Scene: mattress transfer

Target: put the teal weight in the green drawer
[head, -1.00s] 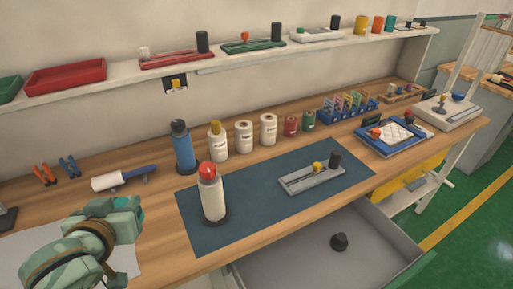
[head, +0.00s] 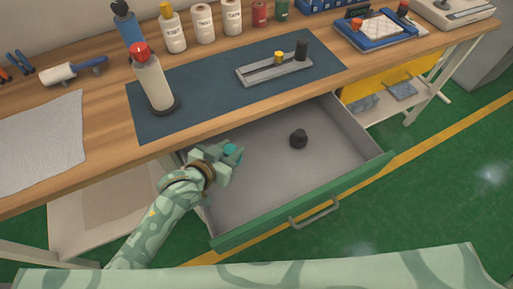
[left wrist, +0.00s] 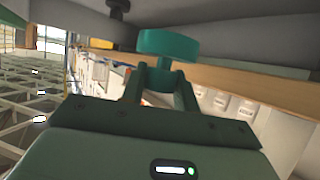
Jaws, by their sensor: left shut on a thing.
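The teal weight (head: 232,150) is held in my left gripper (head: 224,154), over the left part of the open drawer. In the left wrist view the round teal weight (left wrist: 168,44) sits at the tips of the two fingers (left wrist: 160,80), which are shut on its stem. The green drawer (head: 345,190) is pulled out below the bench, with a green front and a grey inside. In the head view I cannot tell how high the weight is above the drawer floor. My right gripper is not in view.
A black weight (head: 298,139) stands on the drawer floor, right of my gripper. The rest of the drawer floor is clear. The bench above holds a blue mat (head: 205,92), a red-capped bottle (head: 153,82) and a grey slide fixture (head: 273,68). The drawer handle (head: 315,213) juts out in front.

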